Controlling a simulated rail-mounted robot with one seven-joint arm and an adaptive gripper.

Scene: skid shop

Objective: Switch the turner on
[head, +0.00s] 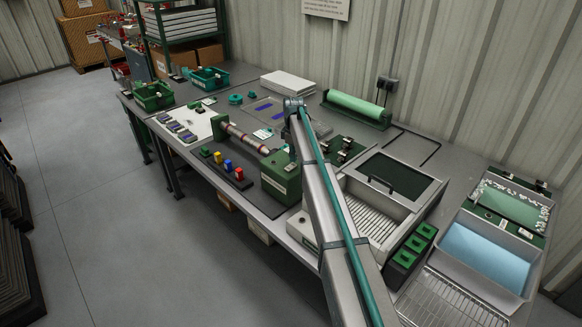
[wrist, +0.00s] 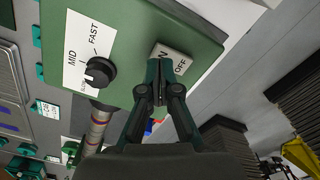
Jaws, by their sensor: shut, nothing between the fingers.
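The turner shows in the head view as a green box (head: 281,180) on a dark base, with a striped shaft (head: 246,139) reaching left to a green end post. In the wrist view its green face (wrist: 125,30) fills the top. It carries a black knob (wrist: 99,73) on a white FAST/MID scale and a pale rocker switch (wrist: 180,65) lettered OFF, with an N showing beside it. My gripper (wrist: 158,88) is shut and empty. Its tips overlap the lettered N end of the switch; I cannot tell whether they touch. In the head view I cannot make out my gripper.
Yellow, red and blue pegs (head: 228,167) stand in a dark rack in front of the shaft. A grey tray unit with a dark lid (head: 397,175) is right of the box. A green roller (head: 357,107) lies at the back. Open floor is left of the bench.

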